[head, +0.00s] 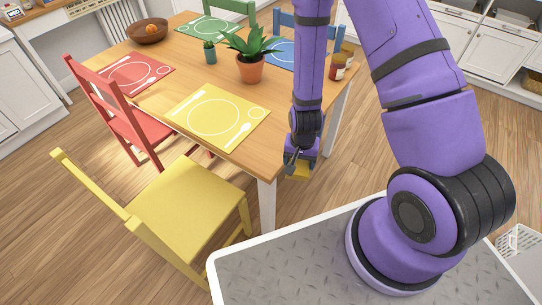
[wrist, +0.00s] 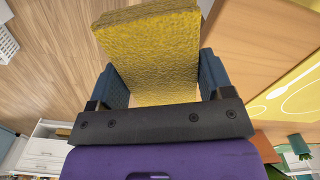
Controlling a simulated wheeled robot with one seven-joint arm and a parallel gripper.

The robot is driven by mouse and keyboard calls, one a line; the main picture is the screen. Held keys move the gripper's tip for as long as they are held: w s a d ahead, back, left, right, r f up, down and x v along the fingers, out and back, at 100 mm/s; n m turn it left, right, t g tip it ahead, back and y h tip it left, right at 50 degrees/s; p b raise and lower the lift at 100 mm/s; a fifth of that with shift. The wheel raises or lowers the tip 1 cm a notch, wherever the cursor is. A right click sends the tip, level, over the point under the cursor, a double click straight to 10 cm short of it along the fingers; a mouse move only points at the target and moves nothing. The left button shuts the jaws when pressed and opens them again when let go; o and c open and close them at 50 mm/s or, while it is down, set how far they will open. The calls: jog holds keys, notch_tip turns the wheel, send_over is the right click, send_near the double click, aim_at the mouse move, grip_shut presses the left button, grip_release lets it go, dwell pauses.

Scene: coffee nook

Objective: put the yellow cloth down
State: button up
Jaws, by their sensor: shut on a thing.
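My gripper (head: 298,160) hangs from the purple arm beside the near right edge of the wooden table. It is shut on the yellow cloth (wrist: 150,55), a rough-textured yellow slab between the two blue fingers in the wrist view. In the head view only a small part of the cloth (head: 298,174) shows below the gripper. The cloth appears out past the table edge, with floor behind it in the wrist view. The wooden table (head: 165,98) bears a yellow placemat (head: 225,95) to the left of the gripper.
Red (head: 142,102), green (head: 207,28) and blue (head: 284,54) placemats lie there too. A yellow chair (head: 180,205) stands near. Bare wood separates the mats.

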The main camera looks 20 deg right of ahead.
jog(key=shift+s+a, duration=0.2)
jog(key=shift+s, duration=0.1)
jog(key=shift+w+a, duration=0.15)
jog(key=shift+w, duration=0.15)
send_over(273, 146)
jog(key=shift+w+f, duration=0.15)
jog(key=shift+f, duration=2.35)
jog(key=o, duration=0.9)
jog(key=shift+f, duration=0.15)
jog(key=shift+c, duration=0.2)
jog(key=shift+o, duration=0.5)
